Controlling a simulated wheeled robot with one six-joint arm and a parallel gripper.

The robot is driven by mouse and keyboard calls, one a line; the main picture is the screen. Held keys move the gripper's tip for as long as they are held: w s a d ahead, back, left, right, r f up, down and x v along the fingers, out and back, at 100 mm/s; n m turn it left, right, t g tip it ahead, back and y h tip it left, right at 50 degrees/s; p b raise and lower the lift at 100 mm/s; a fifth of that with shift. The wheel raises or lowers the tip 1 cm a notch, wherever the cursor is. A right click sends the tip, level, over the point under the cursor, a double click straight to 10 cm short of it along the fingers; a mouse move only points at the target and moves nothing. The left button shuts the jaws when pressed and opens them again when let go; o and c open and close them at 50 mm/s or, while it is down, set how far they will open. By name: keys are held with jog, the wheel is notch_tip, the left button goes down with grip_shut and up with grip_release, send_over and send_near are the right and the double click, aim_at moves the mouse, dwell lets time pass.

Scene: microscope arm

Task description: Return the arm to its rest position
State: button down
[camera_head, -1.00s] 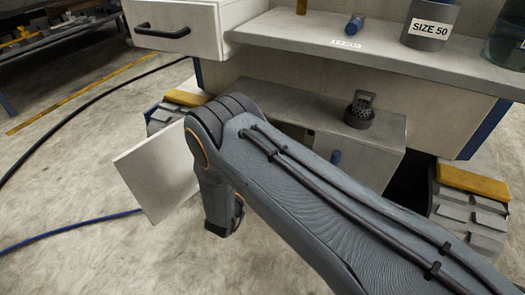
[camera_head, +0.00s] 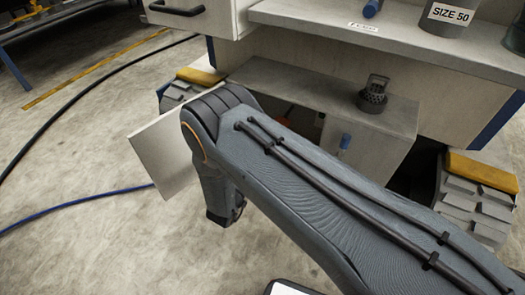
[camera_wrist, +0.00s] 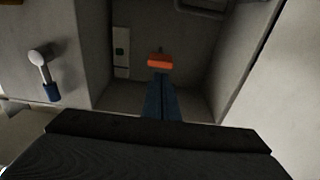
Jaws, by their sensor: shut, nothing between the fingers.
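My arm reaches from the lower right in the head view, bends at a joint, and drops to a dark end piece in front of the low cabinet (camera_head: 372,150). In the wrist view my gripper (camera_wrist: 158,132) shows as a dark, wide shape at the bottom, shut and empty. It faces the open compartment of the cabinet (camera_wrist: 190,60). In the head view my arm hides most of the opening.
The open door panel (camera_head: 165,150) stands just left of my arm. A blue-gripped handle (camera_wrist: 47,75) is on the cabinet front. A shelf (camera_head: 430,48) overhangs behind. Hoses lie on the open floor at left.

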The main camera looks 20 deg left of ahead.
jog(key=w+a+r+n+g+y, duration=0.1)
jog(key=w+a+r+g+y, duration=0.5)
jog(key=r, duration=0.5)
jog(key=s+r+n+g+y, duration=0.15)
jog(key=s+r+g, duration=0.25)
jog(key=r, duration=0.7)
jog(key=s+d+r+n+g+h, duration=0.1)
jog(key=s+d+r+n+g, duration=0.2)
jog(key=s+d, duration=0.7)
jog(key=s+d+r+g+h, duration=0.1)
jog(key=s+d+r+g, duration=0.3)
jog(key=s+d, duration=0.5)
jog(key=s+d+r+n+g+h, duration=0.15)
jog(key=s+d+r, duration=0.35)
jog(key=s+d, duration=0.5)
jog(key=d+r+m+p, duration=0.2)
jog(key=d+r+p, duration=0.8)
jog(key=p, duration=0.7)
jog(key=d+r+m+h+p, duration=0.1)
jog(key=d+r+m+p, duration=0.2)
jog(key=d+r+p, duration=0.7)
notch_tip(320, 180, up, 5)
jog(key=p, duration=0.7)
jog(key=shift+w+r+m+h+p, duration=0.2)
jog(key=shift+m+h+p, duration=0.1)
